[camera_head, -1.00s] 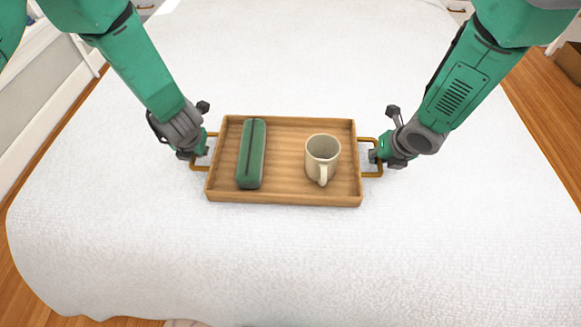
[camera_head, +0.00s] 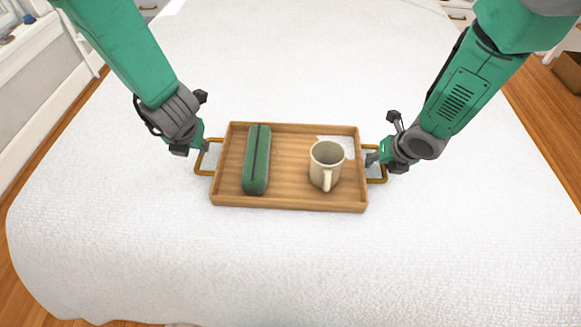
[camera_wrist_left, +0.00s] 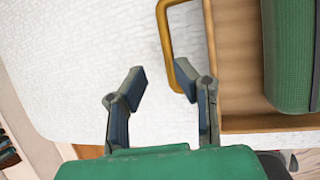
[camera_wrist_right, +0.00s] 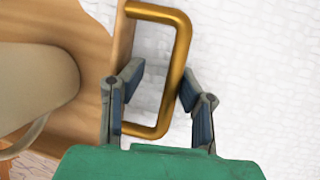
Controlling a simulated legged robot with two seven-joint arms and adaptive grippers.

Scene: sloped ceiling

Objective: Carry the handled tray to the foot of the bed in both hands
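The wooden handled tray (camera_head: 290,204) lies on the white bed cover. It carries a green oblong case (camera_head: 257,160) and a cream mug (camera_head: 325,158). My left gripper (camera_head: 203,147) is at the brass left handle (camera_head: 204,173); in the left wrist view its fingers (camera_wrist_left: 162,82) are apart, one overlapping the handle's end. My right gripper (camera_head: 371,158) is at the right handle (camera_head: 384,169); in the right wrist view its fingers (camera_wrist_right: 159,82) are apart, either side of the brass bar (camera_wrist_right: 180,55). Neither grips visibly.
The bed (camera_head: 290,265) spreads flat and clear around the tray. A white patch (camera_head: 341,144) shows on the tray floor behind the mug; I cannot tell what it is. Wooden floor (camera_head: 545,135) borders the bed, with a brown box (camera_head: 568,72) at right.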

